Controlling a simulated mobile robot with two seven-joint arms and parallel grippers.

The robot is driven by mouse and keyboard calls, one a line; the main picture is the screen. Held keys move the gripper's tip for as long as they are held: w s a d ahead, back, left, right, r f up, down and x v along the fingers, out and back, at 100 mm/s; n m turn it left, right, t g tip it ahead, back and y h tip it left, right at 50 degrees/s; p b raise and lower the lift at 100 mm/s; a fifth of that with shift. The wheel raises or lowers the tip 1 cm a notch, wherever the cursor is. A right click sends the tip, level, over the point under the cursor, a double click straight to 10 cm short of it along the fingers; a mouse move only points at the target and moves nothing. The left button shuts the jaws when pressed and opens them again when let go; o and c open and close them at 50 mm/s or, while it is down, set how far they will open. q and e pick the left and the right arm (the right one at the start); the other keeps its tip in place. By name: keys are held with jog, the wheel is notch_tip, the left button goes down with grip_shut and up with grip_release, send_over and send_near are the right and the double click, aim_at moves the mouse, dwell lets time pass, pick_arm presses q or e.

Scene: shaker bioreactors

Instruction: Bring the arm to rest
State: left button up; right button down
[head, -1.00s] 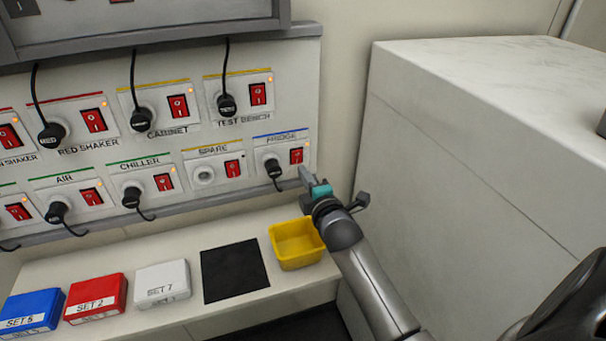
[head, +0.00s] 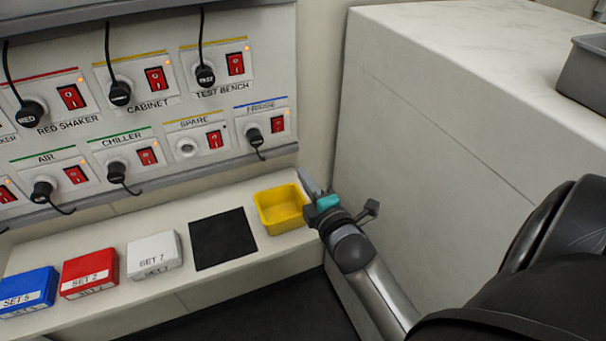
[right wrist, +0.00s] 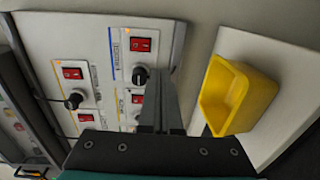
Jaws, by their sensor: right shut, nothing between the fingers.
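My right gripper (head: 308,184) is shut and empty, in the air beside the yellow bin at the right end of the shelf. Its shut fingers also show in the right wrist view (right wrist: 160,105), pointing toward the socket panel. The right arm reaches in from the lower right. The panel's FRIDGE socket (head: 256,132) has a black plug in it, and its red switch (head: 278,124) is beside it. The gripper is apart from the panel. My left gripper is not in view.
A yellow bin (head: 281,209), a black mat (head: 223,239) and white (head: 153,254), red (head: 90,273) and blue (head: 28,291) boxes sit on the shelf below the panel. A large pale cabinet (head: 440,130) stands close on the right, with a grey tray (head: 585,75) on top.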

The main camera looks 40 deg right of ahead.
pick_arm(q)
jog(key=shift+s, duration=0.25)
pick_arm(e)
jog(key=s+a+f+m+g+y, duration=0.2)
jog(key=s+a+f+m+g, duration=0.2)
jog(key=s+a+m+g, duration=0.5)
jog(key=s+a+f+m+g+y, duration=0.2)
jog(key=s+a+f+m+g, duration=0.3)
jog(key=s, duration=0.8)
notch_tip(320, 180, down, 23)
jog(key=s, duration=0.2)
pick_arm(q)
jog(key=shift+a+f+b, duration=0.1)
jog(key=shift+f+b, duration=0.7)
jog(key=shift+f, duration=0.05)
pick_arm(e)
jog(key=s+d+f+n+g, duration=0.1)
jog(key=s+d+f, duration=0.1)
jog(key=s+f, duration=1.1)
jog(key=shift+s+g, duration=0.3)
jog(key=shift+s, duration=0.65)
